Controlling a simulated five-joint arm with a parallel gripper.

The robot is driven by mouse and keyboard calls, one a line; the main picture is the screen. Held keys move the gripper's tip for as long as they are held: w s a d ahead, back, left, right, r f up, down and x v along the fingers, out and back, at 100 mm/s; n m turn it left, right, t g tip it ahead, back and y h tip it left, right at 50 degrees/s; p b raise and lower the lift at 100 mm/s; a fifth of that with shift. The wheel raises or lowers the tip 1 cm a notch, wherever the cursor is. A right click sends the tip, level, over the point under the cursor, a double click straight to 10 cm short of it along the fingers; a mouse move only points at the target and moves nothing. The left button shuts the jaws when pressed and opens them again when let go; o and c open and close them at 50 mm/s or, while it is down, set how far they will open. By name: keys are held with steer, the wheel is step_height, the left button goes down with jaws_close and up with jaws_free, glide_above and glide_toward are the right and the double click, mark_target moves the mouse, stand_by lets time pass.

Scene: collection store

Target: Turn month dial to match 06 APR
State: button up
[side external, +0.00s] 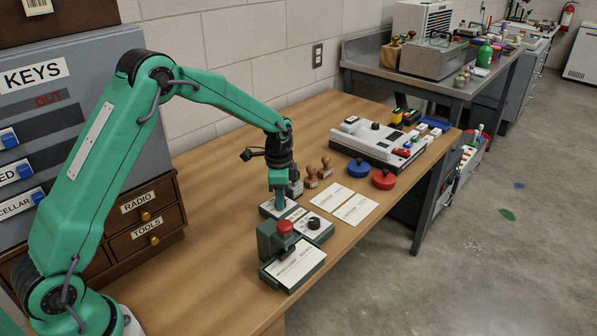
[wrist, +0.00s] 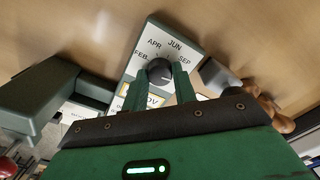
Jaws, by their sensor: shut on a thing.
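I cannot clearly tell which label the knob points to. In the side view my gripper (side external: 279,203) is down on the dial's box, hiding the knob. A second dial with a black knob (side external: 313,223) stands beside it.
A green stamping device (side external: 270,242) with a red knob stands close in front, with a white card (side external: 296,262) on its base. Two cards (side external: 357,208), wooden stamps (side external: 311,177), and blue (side external: 358,167) and red (side external: 384,179) tins lie nearby. The table's front right is clear.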

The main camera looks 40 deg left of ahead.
steer(key=shift+n, duration=0.4)
steer(key=n, duration=1)
steer(key=shift+n, duration=0.3)
steer(key=n, duration=1.1)
steer(key=shift+n, duration=0.4)
steer(key=shift+c, duration=0.2)
steer(key=o, duration=1)
steer(key=shift+r, duration=0.1)
